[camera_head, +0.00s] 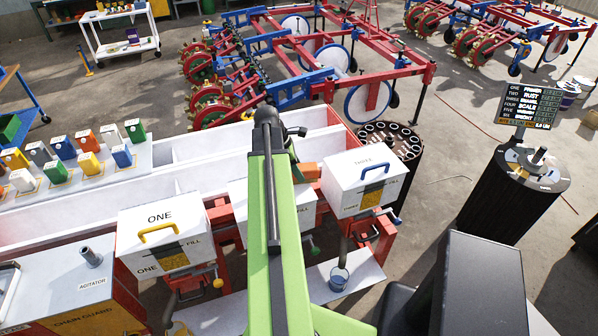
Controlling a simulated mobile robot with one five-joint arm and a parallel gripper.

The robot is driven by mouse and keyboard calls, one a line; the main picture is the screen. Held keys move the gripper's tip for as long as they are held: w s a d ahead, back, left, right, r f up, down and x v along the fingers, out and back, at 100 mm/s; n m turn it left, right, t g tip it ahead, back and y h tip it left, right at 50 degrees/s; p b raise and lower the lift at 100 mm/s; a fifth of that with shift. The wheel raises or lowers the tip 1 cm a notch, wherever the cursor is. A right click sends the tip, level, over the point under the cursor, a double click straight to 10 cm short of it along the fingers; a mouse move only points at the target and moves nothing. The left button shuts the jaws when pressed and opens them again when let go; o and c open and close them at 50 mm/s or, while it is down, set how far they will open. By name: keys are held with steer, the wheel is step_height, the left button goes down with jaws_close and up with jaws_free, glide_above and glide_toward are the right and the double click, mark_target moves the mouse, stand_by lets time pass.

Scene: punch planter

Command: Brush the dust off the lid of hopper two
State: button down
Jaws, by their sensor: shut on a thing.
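Hopper two, a white box, stands between hopper one and hopper three, mostly hidden behind my green arm. Slivers of its white body show left (237,205) and right (308,207) of the arm. Its lid top and any dust on it cannot be made out. My gripper is hidden behind my arm, so neither its fingers nor anything held shows. A small orange piece (307,171) shows just right of the arm, by hopper two; I cannot tell what it is.
White hopper one (160,240) with a yellow handle stands left. White hopper three (365,182) stands right, close to my arm. A dark drum (513,195) stands at right. Open concrete floor lies between.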

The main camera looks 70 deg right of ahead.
steer(key=shift+r+p, duration=3)
steer(key=shift+r, duration=0.05)
step_height(320, 180, up, 3)
steer(key=p, duration=0.3)
steer(key=shift+r, duration=0.1)
